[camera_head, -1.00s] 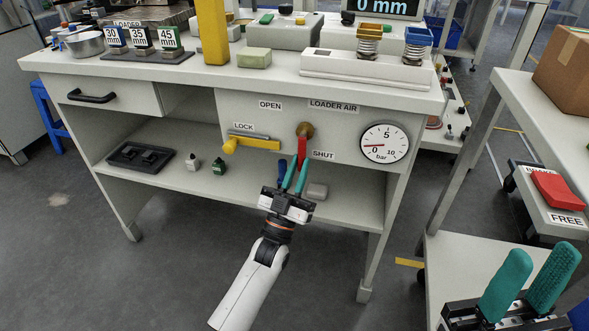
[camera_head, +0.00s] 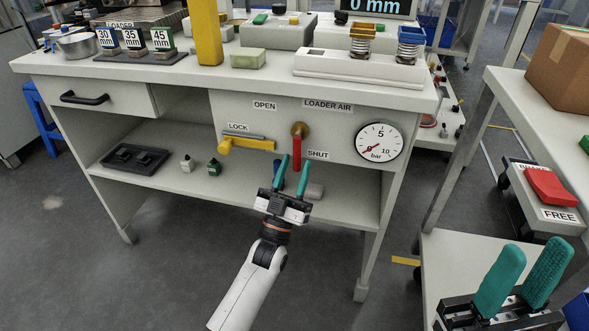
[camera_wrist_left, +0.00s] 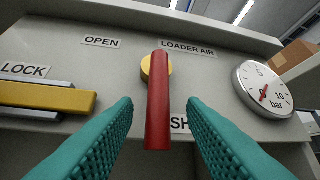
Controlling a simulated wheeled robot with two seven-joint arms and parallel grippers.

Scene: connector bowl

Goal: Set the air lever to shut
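The air lever is a red bar (camera_head: 297,154) on a brass pivot (camera_head: 300,130) on the bench's front panel. It hangs straight down, its lower end beside the SHUT label (camera_head: 318,155). In the left wrist view the red lever (camera_wrist_left: 158,105) stands between my left gripper's teal fingers, with a gap on both sides. My left gripper (camera_head: 294,162) is open and empty just in front of the lever. My right gripper (camera_head: 518,268) is open and empty at the lower right, far from the lever.
A pressure gauge (camera_head: 380,142) to the right has its needle near 0. A yellow LOCK handle (camera_head: 245,143) lies level to the left. The OPEN label (camera_head: 264,105) is above. A shelf (camera_head: 230,195) runs below the panel. A cart with a red pedal (camera_head: 549,187) stands at right.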

